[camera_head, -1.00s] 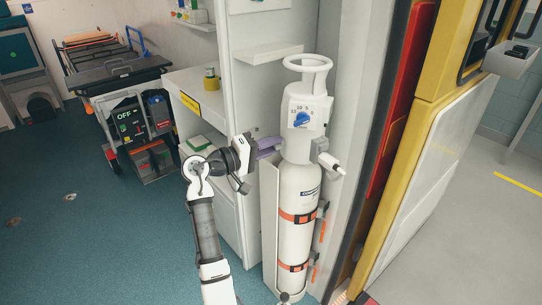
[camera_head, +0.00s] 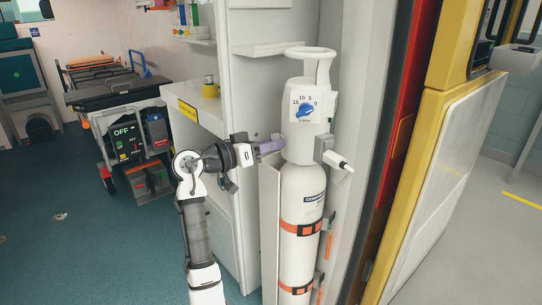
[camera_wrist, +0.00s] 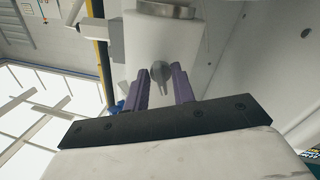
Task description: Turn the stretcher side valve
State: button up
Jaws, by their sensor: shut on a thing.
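A white gas cylinder (camera_head: 300,195) stands upright in a holder against the cabinet. Its white head carries a blue dial (camera_head: 305,109) with numbers on the front. My gripper (camera_head: 279,144) reaches the cylinder head from the left, the stretcher side, with purple fingers. In the wrist view, my gripper (camera_wrist: 161,82) is shut on a small grey valve knob (camera_wrist: 160,71) with a narrow tip pointing down between the fingers. In the head view this knob is hidden by the fingers and the cylinder head. Another fitting (camera_head: 334,156) sticks out on the right side.
A stretcher (camera_head: 110,85) stands at the back left. A white ring handle (camera_head: 311,58) tops the cylinder. A yellow door frame (camera_head: 425,125) is at the right. The floor at left is open.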

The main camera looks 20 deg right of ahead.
jog(key=shift+w+m+b, duration=0.1)
jog(key=shift+m+b, duration=1.35)
jog(key=shift+m, duration=0.45)
jog(key=o, duration=0.6)
jog(key=shift+a, duration=0.1)
jog(key=s+a, duration=0.2)
jog(key=a, duration=1.1)
jog(key=shift+s+a, duration=0.2)
jog(key=shift+a, duration=0.1)
